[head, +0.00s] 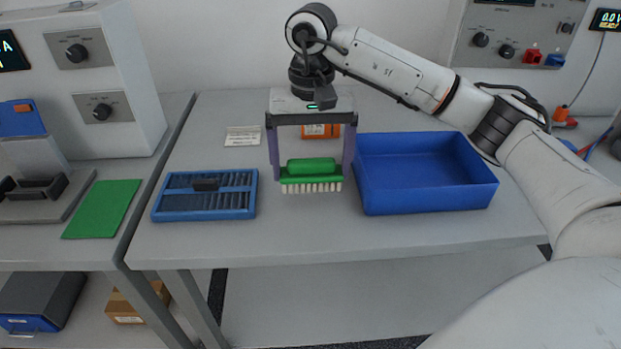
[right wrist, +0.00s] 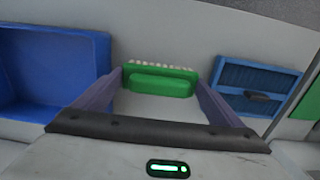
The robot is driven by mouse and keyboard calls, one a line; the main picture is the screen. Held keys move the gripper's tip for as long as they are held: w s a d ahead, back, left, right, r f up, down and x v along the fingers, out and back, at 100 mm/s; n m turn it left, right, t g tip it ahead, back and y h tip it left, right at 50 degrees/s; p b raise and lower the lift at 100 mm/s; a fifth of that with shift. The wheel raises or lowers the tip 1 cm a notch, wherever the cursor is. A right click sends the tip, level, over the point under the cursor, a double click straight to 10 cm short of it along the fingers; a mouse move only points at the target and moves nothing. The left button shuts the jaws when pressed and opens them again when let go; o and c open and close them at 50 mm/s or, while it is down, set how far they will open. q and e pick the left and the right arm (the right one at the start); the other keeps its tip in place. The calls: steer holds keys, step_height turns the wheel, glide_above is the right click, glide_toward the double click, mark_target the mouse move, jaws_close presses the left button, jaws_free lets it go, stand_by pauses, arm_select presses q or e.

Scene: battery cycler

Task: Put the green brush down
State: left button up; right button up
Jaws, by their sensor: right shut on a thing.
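The green brush (head: 311,173) has a green back and handle with pale bristles pointing down. My right gripper (head: 311,180) is shut on it, one finger at each end. The brush is level, between the blue slatted tray and the blue bin. Whether its bristles touch the table (head: 200,241) I cannot tell for sure. In the right wrist view the brush (right wrist: 160,82) sits between the fingertips (right wrist: 160,85). My left gripper is not in view.
A blue open bin (head: 430,200) stands right of the brush. A blue slatted tray (head: 204,212) with a small dark block (head: 206,184) lies left. An orange box (head: 320,131) and a white label (head: 242,137) are behind. A green mat (head: 102,209) lies on the left table.

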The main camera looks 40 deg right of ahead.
mark_target(311, 180)
steer(key=shift+f, duration=1.8)
steer(key=shift+f, duration=0.1)
steer(key=o, duration=1)
step_height(311, 180, up, 12)
steer(key=shift+r+p, duration=0.15)
steer(key=shift+p, duration=0.25)
